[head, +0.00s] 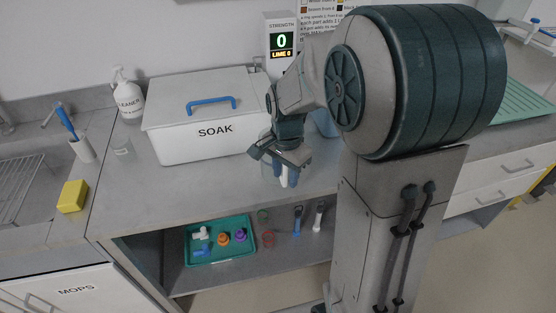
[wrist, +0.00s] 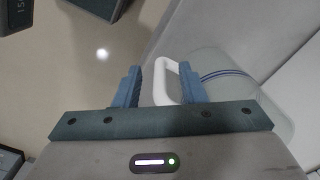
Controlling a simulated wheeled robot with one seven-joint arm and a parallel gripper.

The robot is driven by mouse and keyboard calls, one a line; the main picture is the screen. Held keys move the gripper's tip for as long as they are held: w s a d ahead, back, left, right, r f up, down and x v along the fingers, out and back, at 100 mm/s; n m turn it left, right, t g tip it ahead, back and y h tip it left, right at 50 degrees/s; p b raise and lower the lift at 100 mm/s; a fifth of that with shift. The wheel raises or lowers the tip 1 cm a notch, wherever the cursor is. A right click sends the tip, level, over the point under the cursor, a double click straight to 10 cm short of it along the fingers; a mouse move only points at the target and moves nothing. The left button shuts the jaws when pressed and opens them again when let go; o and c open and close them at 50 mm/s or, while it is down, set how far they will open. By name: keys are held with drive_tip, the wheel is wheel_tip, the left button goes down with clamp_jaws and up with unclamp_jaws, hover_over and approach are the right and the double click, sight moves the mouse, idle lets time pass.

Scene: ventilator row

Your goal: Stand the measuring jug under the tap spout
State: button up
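The measuring jug (head: 268,172) is a clear vessel standing on the grey counter in front of the SOAK box, partly hidden behind my gripper (head: 287,180). In the wrist view the jug (wrist: 225,65) is a pale translucent body with dark blue lines and a white loop handle (wrist: 160,85). My gripper (wrist: 162,92) has its blue fingers either side of this handle, with a visible gap on the left, so it looks open around it. A thin grey tap (head: 49,116) seems to rise behind the sink at the left; its spout is hard to make out.
The white SOAK box (head: 205,138) stands behind the jug, with a spray bottle (head: 127,97) to its left. A strength display (head: 281,42) is on the wall behind my arm. A yellow sponge (head: 73,196) lies by the sink. A green tray (head: 220,240) sits on the shelf below.

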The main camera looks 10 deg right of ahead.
clamp_jaws()
drive_tip(key=shift+r, duration=0.2)
